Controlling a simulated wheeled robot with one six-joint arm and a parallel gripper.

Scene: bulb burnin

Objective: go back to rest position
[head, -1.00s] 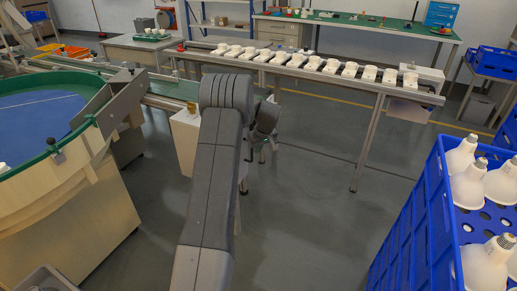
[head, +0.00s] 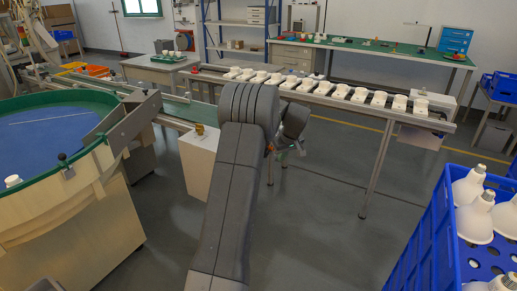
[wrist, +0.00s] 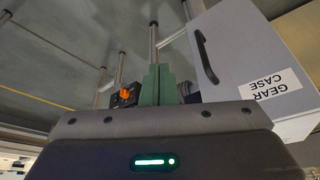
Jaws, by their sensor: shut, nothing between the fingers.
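My grey arm rises through the middle of the head view and bends over at the top. My gripper, in the wrist view (wrist: 157,70), has its two green fingers together with nothing between them. In the head view the hand end of my arm hangs right of the elbow, in front of the conveyor rail, and its fingers are too small to make out. No bulb is in it.
A rail of white sockets (head: 339,92) runs behind my arm. A round feeder bowl (head: 20,221) stands left, a white pedestal (head: 197,165) beside my arm. A blue crate (head: 433,219) with bulbs (head: 472,222) stands right. A gear case (wrist: 250,60) shows upside down. Floor between is free.

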